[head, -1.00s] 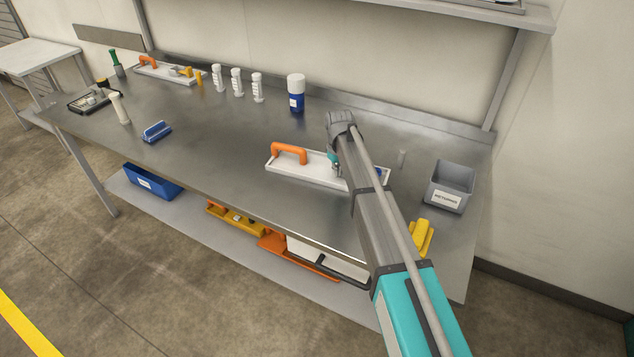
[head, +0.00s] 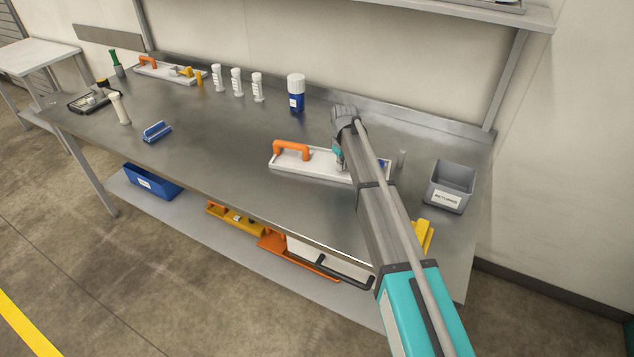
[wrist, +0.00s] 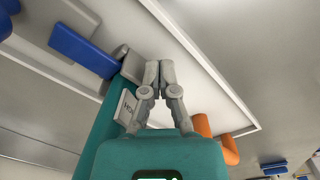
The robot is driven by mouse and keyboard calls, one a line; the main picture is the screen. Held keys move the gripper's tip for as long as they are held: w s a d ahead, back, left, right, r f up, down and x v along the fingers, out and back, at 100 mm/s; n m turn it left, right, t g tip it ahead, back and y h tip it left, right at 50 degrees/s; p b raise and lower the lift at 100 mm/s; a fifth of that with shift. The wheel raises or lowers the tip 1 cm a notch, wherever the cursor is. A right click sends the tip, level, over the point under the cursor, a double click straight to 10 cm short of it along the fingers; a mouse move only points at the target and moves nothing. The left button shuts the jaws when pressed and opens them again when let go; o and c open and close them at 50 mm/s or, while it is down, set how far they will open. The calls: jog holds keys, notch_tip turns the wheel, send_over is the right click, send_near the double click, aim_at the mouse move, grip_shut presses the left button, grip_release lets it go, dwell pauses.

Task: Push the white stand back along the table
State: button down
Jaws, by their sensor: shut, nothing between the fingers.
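The white stand (head: 308,169) is a long, low white tray with a raised rim, lying on the steel table right of the middle. An orange handle (head: 291,150) stands at its left end. My arm crosses over its right part. My gripper (head: 342,167) is down at the stand, partly hidden by the arm in the head view. In the wrist view my gripper (wrist: 159,72) has its fingers together and empty, in front of the stand (wrist: 205,65). Whether the tips touch it is unclear. A blue piece (wrist: 84,50) shows on the stand.
A grey returns bin (head: 450,188) and a yellow piece (head: 423,237) are to the right. A blue-and-white bottle (head: 296,93) stands behind and left.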

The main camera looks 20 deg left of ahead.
jog(key=shift+w+d, duration=0.35)
jog(key=shift+w, duration=3.75)
jog(key=shift+w+d, duration=0.4)
jog(key=shift+w, duration=3.7)
jog(key=shift+w+d, duration=0.35)
jog(key=shift+w, duration=3.75)
